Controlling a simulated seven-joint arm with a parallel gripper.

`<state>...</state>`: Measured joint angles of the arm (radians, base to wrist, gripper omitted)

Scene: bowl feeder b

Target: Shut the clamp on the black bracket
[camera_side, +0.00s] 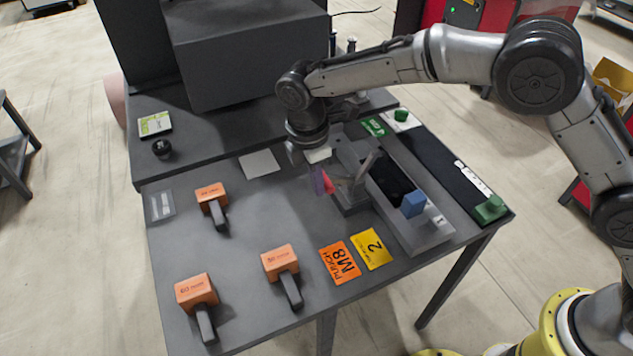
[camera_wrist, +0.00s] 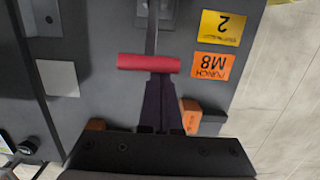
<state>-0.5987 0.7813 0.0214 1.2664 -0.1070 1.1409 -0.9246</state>
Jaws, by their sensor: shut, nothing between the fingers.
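The clamp's red handle (camera_side: 328,182) is beside the grey fixture (camera_side: 425,234) in the side view. In the wrist view the red handle (camera_wrist: 149,63) lies crosswise on a grey lever (camera_wrist: 152,35). A tilted grey metal piece (camera_side: 367,165) stands up beside the black bracket (camera_side: 391,178), which sits in the fixture. My gripper (camera_side: 319,190) points down at the handle. In the wrist view its dark fingers (camera_wrist: 161,80) are together and empty, with tips right at the handle's edge. I cannot tell whether they touch it.
A blue block (camera_side: 413,204) is on the fixture's near end. Orange-headed mallet-like tools (camera_side: 280,262) lie on the left and front of the table (camera_side: 240,250). Orange (camera_side: 340,263) and yellow (camera_side: 371,249) labels lie flat in front. A large grey box (camera_side: 250,55) stands behind.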

